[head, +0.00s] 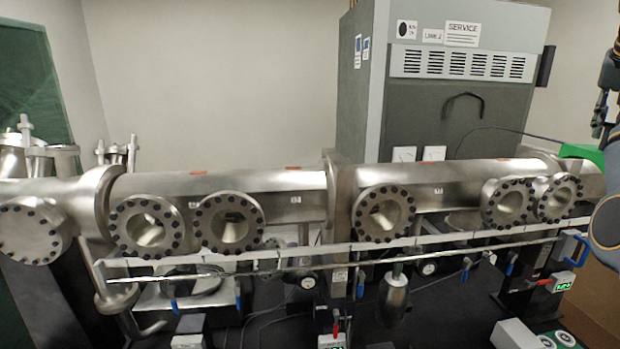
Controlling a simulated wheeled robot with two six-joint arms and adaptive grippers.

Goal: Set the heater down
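I cannot tell for sure which thing is the heater. A long, thin metal rod (330,265) runs across the front, below the steel beam pipe (270,192), next to a pale rail. A dark grey rounded canister (394,294) hangs or stands below the pipe, right of centre. Part of my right gripper (602,118) shows at the upper right edge. It is dark, partly cut off, and its fingers are too unclear to read. No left gripper shows.
The pipe carries several round bolted flanges (229,222). A grey service cabinet (460,98) stands behind it. A green box (583,153) is at the right. White boxes (514,334) and blue and red handles crowd the space below the pipe. The wall area at upper left is clear.

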